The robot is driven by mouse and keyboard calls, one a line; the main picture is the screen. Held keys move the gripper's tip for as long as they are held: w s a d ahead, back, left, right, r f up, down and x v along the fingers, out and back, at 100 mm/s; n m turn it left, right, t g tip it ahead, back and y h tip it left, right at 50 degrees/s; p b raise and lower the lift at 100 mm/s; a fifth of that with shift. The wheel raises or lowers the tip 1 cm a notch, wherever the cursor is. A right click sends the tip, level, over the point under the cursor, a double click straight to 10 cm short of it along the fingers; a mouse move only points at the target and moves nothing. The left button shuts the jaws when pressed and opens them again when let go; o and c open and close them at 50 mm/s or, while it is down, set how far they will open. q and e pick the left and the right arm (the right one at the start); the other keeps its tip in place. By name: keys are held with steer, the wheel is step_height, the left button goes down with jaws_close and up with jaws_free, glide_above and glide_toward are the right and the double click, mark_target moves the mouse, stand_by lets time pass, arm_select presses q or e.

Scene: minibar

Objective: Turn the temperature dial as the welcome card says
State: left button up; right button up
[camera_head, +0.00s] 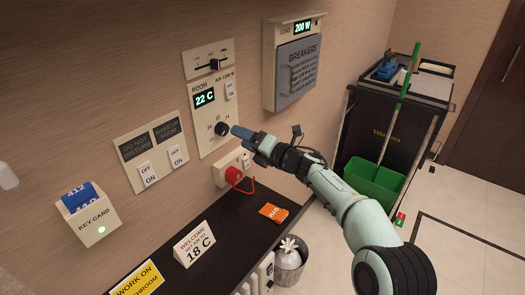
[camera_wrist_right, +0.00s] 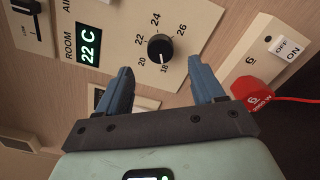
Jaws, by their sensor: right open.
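The black temperature dial (camera_head: 222,129) sits on the beige room panel on the wall, below a display (camera_head: 204,97) reading 22 C. In the right wrist view the dial (camera_wrist_right: 160,47) shows numbers from 18 to 26 around it; which one its mark points to is hard to tell. The welcome card (camera_head: 195,244) stands on the dark counter and reads 18 C. My right gripper (camera_wrist_right: 160,68) is open, its blue fingers pointing at the panel on either side of the dial. Contact is not visible. My left gripper is out of view.
A socket panel with a red plug (camera_head: 233,175) and cord is just below the dial. A slider panel (camera_head: 208,60) is above, a breaker box (camera_head: 296,75) to the right. The key-card holder (camera_head: 88,220) is at left. A cleaning cart (camera_head: 385,130) stands at right.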

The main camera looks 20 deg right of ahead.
steer(key=v, duration=0.7)
steer(key=shift+b, duration=0.45)
